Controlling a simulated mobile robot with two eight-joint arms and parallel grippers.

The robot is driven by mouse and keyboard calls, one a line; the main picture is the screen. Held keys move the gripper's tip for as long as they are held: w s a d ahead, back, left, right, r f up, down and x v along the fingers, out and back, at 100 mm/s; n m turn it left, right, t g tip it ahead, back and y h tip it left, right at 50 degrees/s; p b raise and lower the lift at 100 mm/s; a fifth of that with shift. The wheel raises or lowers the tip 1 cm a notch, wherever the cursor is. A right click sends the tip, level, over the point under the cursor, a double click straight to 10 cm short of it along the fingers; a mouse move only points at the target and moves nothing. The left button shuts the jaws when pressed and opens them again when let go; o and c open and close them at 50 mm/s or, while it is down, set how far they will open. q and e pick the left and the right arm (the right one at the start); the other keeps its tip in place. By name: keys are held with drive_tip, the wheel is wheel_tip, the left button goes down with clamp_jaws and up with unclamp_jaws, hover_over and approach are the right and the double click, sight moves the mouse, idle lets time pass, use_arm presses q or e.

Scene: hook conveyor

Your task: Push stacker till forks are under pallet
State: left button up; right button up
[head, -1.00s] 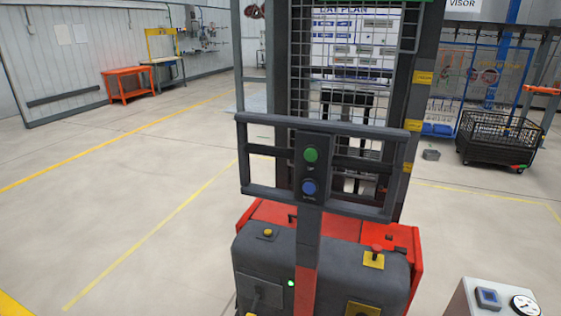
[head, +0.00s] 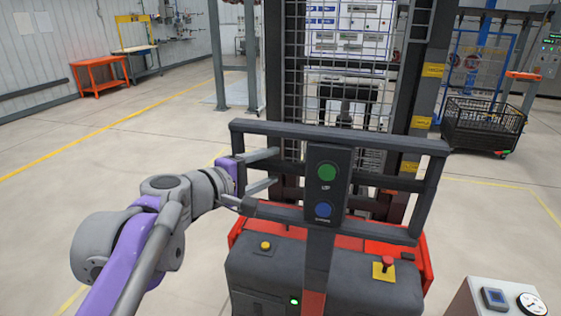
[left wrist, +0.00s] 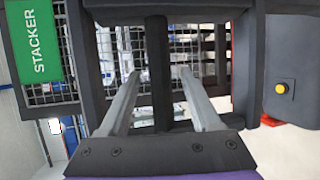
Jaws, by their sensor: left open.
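The stacker (head: 322,262) stands in front of me, with a red and dark grey body, a mesh mast and a dark handle frame (head: 395,142). The frame carries a panel with a green and a blue button. My left gripper (head: 277,168) is at the left side of this frame. Its fingers are open, one above the other. In the left wrist view a dark bar (left wrist: 155,75) of the stacker runs between the two fingers, with a gap on each side. The green STACKER sign (left wrist: 38,40) shows there too. Forks and pallet are hidden. My right gripper is not in view.
A grey console with a gauge (head: 500,300) stands at the lower right. A black mesh bin (head: 484,126) is at the right. An orange table (head: 102,75) is at the far left wall. The floor (head: 110,160) to the left is clear, with yellow lines.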

use_arm(q)
drive_tip(key=shift+x, duration=2.35)
clamp_jaws()
